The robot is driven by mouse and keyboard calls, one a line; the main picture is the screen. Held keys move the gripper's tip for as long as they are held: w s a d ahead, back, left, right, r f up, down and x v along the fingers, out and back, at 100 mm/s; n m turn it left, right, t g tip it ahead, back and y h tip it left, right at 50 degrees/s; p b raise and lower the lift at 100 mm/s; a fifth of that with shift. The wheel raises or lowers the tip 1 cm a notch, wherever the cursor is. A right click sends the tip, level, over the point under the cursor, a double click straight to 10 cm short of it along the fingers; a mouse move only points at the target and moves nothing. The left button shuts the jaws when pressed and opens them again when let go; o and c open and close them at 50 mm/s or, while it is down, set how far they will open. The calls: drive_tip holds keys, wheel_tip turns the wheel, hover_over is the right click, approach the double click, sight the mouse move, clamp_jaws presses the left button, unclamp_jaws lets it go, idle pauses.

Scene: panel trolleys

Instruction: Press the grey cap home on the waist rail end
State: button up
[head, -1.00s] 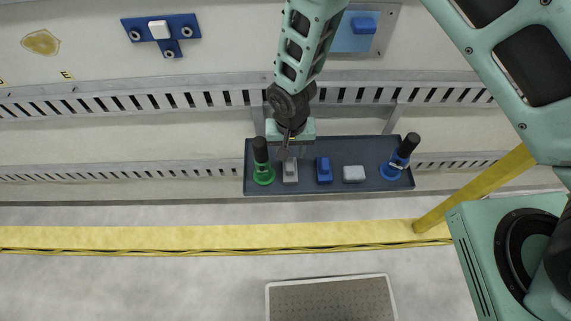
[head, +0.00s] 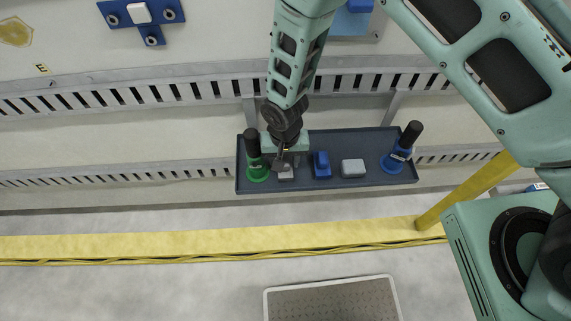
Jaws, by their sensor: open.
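The grey cap (head: 286,175) stands in the dark tray (head: 300,187), between a green-based tool and a blue cap. My gripper (head: 283,163) is open, pointing down at the cap from above and partly hiding it. Whether the fingers straddle or touch the cap cannot be told at this size. Two slotted metal rails run along the panel, an upper one (head: 180,92) and a lower one (head: 130,176). I cannot tell which is the waist rail, and no bare rail end is clearly visible.
The tray also holds a green-based tool (head: 254,160), a blue cap (head: 322,165), a pale block (head: 353,168) and a blue-based tool (head: 403,148). A blue bracket with a white cap (head: 139,13) is on the panel. A yellow post (head: 470,190) stands right of the tray.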

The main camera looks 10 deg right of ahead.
drive_tip(key=c, duration=0.7)
drive_tip(key=shift+o, duration=0.7)
drive_tip(key=shift+c, duration=0.5)
drive_tip(key=shift+r, duration=0.2)
drive_tip(key=shift+r+p, duration=0.6)
drive_tip(key=shift+r, duration=0.15)
drive_tip(key=shift+r, duration=0.1)
drive_tip(key=shift+o, duration=0.5)
drive_tip(key=shift+c, duration=0.5)
